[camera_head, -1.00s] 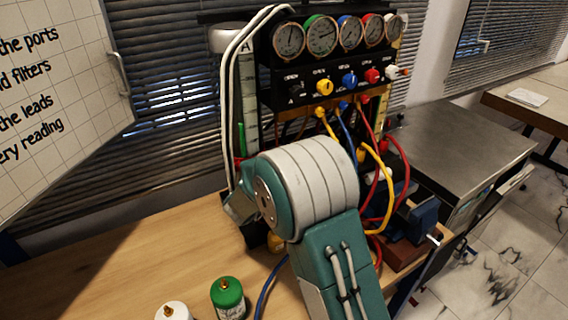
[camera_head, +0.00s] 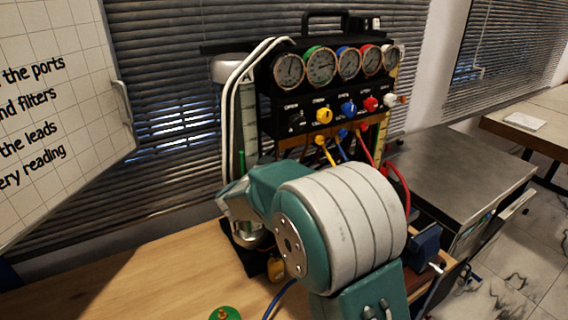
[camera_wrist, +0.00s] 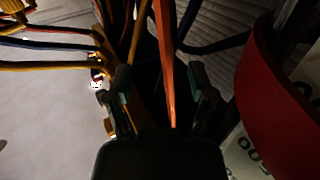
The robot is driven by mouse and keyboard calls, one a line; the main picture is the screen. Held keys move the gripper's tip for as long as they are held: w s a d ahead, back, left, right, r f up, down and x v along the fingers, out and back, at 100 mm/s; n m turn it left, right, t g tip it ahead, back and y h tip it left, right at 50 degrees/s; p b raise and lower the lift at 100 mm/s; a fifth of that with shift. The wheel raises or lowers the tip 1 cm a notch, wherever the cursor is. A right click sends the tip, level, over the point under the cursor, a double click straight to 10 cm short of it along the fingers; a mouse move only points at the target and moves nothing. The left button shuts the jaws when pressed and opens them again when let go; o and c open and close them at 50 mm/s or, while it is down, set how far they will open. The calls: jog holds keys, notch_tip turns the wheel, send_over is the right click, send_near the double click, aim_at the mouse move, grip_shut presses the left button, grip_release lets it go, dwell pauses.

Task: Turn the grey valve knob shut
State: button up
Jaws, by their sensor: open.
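The gauge rig (camera_head: 345,82) stands upright at the back of the bench, with a row of knobs under its dials. At the row's left end a dark knob (camera_head: 296,119) barely stands out from the black panel; I cannot tell if it is the grey one. A pale knob (camera_head: 391,99) is at the right end. My gripper (camera_wrist: 160,95) shows in the wrist view, fingers apart. An orange strip, perhaps a hose, runs between or behind them; contact cannot be told. No knob is clear there. In the head view my arm hides the gripper.
Yellow, blue and red hoses hang below the knobs. White hoses (camera_head: 236,85) loop down the rig's left side. A large red curved thing (camera_wrist: 275,95) is close on the right in the wrist view. A green canister (camera_head: 225,313) stands on the bench; the left bench is clear.

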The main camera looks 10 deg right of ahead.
jog(key=s+f+n+t+y, duration=0.1)
jog(key=s+d+f+n+t+y, duration=0.1)
jog(key=s+f+n+t, duration=0.1)
jog(key=shift+s+d+f+y, duration=0.1)
jog(key=shift+s+y, duration=0.15)
jog(key=shift+y, duration=0.15)
jog(key=s+a+f+n+t+y, duration=0.2)
jog(key=s+f+n+y, duration=0.2)
jog(key=s+f+y, duration=0.3)
jog(key=w, duration=0.7)
jog(key=w+d, duration=0.1)
jog(key=w, duration=0.2)
jog(key=shift+w+r, duration=0.15)
jog(key=shift+r, duration=0.05)
grip_shut()
